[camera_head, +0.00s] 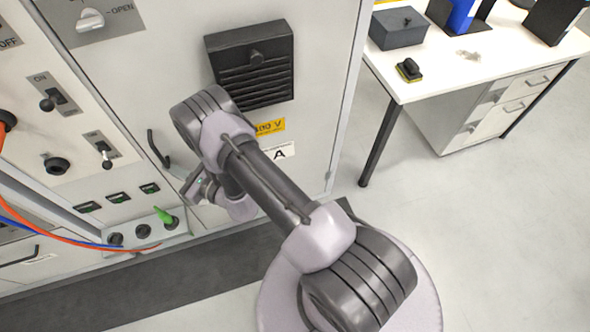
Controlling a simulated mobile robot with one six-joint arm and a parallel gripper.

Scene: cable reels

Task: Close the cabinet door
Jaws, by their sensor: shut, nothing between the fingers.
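The cabinet door (310,110) is a light grey panel in the head view, with a black louvred vent, a yellow voltage label and a white "A" label. Its black handle (157,148) sits near the left edge of the panel. I cannot tell from this view whether the door is flush or slightly ajar. My gripper (190,188) is shut and empty, just right of and below the handle, close in front of the lower door. My arm hides part of the door's middle and lower area; whether the gripper touches the door is unclear.
To the left is a control panel (75,130) with switches, sockets and a green plug (163,215). Orange and blue cables (60,238) hang at the lower left. A white desk (430,85) with boxes stands at upper right. The floor (480,230) at right is clear.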

